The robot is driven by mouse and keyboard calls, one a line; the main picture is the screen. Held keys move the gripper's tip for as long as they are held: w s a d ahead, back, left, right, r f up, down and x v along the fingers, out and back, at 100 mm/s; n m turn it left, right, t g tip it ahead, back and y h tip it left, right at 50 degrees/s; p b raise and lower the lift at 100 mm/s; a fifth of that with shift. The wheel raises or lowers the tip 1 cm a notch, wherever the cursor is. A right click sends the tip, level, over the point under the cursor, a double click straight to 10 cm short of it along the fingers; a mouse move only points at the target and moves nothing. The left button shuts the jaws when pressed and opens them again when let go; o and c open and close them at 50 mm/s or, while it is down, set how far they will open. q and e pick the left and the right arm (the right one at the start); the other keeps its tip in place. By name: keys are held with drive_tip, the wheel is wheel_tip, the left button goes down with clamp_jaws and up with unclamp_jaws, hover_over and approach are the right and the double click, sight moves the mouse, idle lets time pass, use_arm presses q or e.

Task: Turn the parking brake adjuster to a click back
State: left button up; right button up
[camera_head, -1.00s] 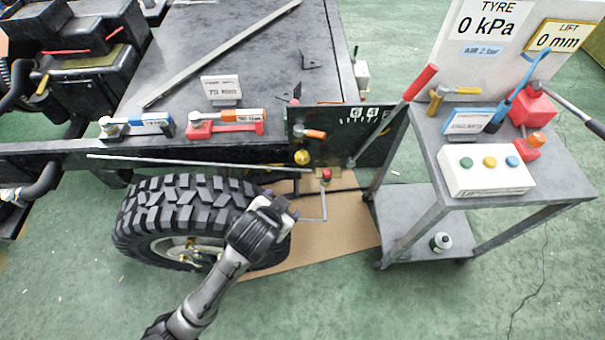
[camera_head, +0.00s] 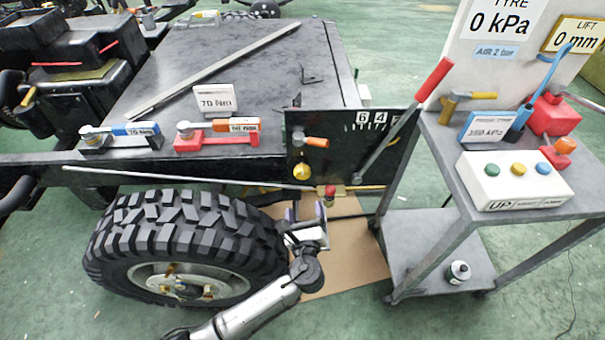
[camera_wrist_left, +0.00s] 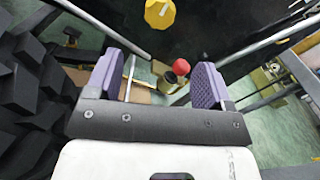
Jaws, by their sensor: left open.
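A yellow faceted knob (camera_head: 301,172), likely the adjuster, sits low on the black panel (camera_head: 345,165) below an orange-handled lever (camera_head: 310,141). In the left wrist view the yellow knob (camera_wrist_left: 160,13) is at the top edge, beyond the fingers, with a pale mark on it. My left gripper (camera_head: 306,214) is open beside the tyre, below the yellow knob and apart from it. Its purple pads show in the left wrist view (camera_wrist_left: 157,75). A red knob (camera_head: 331,192) on a brass fitting appears between the pads, farther off. My right gripper does not show.
The tyre (camera_head: 190,235) stands close left of my left gripper. A thin rod (camera_head: 200,178) runs above it. A red-gripped lever (camera_head: 432,80) slants up from the panel. A grey trolley (camera_head: 450,165) stands at right. Cardboard (camera_head: 345,265) lies on the floor.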

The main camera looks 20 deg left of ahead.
sight(303, 176)
use_arm(q)
drive_tip(key=shift+m, duration=0.6)
drive_tip(key=b+x, duration=0.6)
drive_tip(key=x, duration=0.6)
drive_tip(key=shift+w+a+f, duration=0.1)
drive_tip(key=shift+w+f, duration=0.05)
drive_tip(key=shift+w, duration=0.05)
drive_tip(key=shift+w+a+b, duration=0.2)
drive_tip(key=shift+w+b, duration=0.1)
drive_tip(key=shift+w, duration=0.3)
drive_tip(key=shift+c, duration=0.3)
drive_tip(key=c, duration=0.9)
drive_tip(key=shift+o, duration=0.2)
